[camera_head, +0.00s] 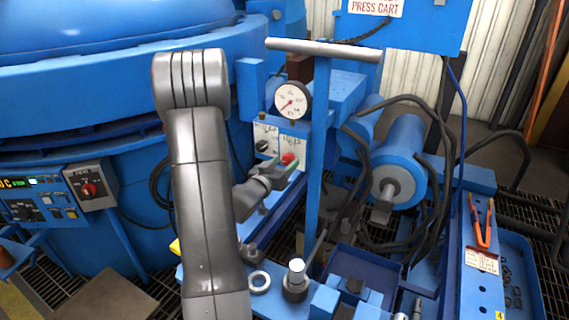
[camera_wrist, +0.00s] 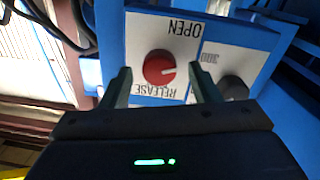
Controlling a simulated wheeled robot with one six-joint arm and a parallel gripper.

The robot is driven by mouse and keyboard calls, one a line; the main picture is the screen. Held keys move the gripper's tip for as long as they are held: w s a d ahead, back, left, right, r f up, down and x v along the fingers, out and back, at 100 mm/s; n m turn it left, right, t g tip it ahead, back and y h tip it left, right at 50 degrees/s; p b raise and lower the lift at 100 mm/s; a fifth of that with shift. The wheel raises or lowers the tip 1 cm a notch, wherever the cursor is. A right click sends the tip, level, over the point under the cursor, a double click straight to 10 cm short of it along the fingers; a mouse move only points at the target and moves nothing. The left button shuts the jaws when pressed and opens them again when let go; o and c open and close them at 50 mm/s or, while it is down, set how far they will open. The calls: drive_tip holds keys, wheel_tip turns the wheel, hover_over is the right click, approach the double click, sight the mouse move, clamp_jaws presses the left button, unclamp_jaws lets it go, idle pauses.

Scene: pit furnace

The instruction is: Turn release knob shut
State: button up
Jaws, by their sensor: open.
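The release knob (camera_wrist: 159,68) is a round red knob with a white pointer line on a white plate. The plate reads OPEN at one side and RELEASE at the other, upside down in the wrist view. In that view the pointer aims to the right. In the head view the knob (camera_head: 288,158) is small, on the panel below a round gauge. My gripper (camera_wrist: 161,82) is open, with one finger on each side of the knob and gaps between. Contact is not visible. In the head view my gripper (camera_head: 290,168) is at the panel, just below the knob.
The pressure gauge (camera_head: 292,100) is above the panel. A blue upright with a T-bar (camera_head: 318,150) stands just right of my gripper. Black hoses (camera_head: 352,165) hang farther right.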

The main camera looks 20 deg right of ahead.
drive_tip(key=shift+w+d, duration=0.3)
drive_tip(key=shift+d, duration=0.05)
drive_tip(key=shift+c, duration=0.3)
drive_tip(key=c, duration=0.9)
drive_tip(key=shift+c, duration=0.2)
